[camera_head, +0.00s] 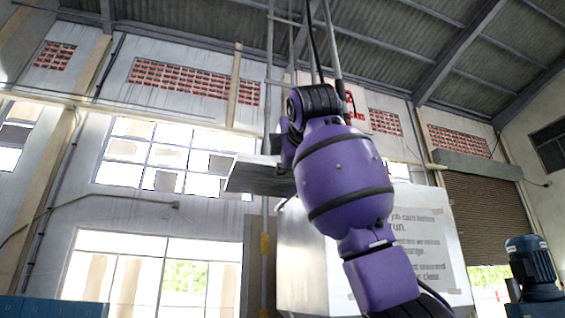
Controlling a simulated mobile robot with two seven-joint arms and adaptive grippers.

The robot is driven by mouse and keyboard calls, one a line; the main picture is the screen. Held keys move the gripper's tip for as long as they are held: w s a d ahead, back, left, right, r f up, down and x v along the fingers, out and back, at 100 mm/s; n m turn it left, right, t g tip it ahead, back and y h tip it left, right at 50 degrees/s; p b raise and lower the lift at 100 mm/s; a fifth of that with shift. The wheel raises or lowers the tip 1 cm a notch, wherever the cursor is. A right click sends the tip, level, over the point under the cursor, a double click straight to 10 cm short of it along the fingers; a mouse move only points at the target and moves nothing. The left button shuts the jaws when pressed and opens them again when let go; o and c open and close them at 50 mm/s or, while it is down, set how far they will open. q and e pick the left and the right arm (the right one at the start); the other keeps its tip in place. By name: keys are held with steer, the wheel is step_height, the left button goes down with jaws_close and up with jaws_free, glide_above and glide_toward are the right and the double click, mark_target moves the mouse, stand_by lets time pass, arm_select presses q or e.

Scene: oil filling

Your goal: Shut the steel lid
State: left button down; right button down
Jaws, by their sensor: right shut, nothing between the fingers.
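The steel lid (257,176) is a grey plate that juts out to the left near the top of a pale steel box (302,255). It stands tilted and open, and its right end is hidden behind my purple right arm. My right gripper (276,146) is a small dark shape at the far end of that arm, just above the lid's right part. It is shut and empty; its fingers are mostly hidden, and I cannot tell whether it touches the lid. My left gripper is not in view.
A white sheet with printed text (425,240) is on the box, partly behind my arm. A blue motor (531,262) stands at the lower right. Vertical pipes (269,90) and cables run behind the lid and arm. Open air lies left of the lid, before the windows.

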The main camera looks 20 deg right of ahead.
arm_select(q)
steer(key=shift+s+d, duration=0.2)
arm_select(e)
steer(key=d, duration=2.2)
steer(key=shift+w+d, duration=0.15)
steer(key=shift+w, duration=0.25)
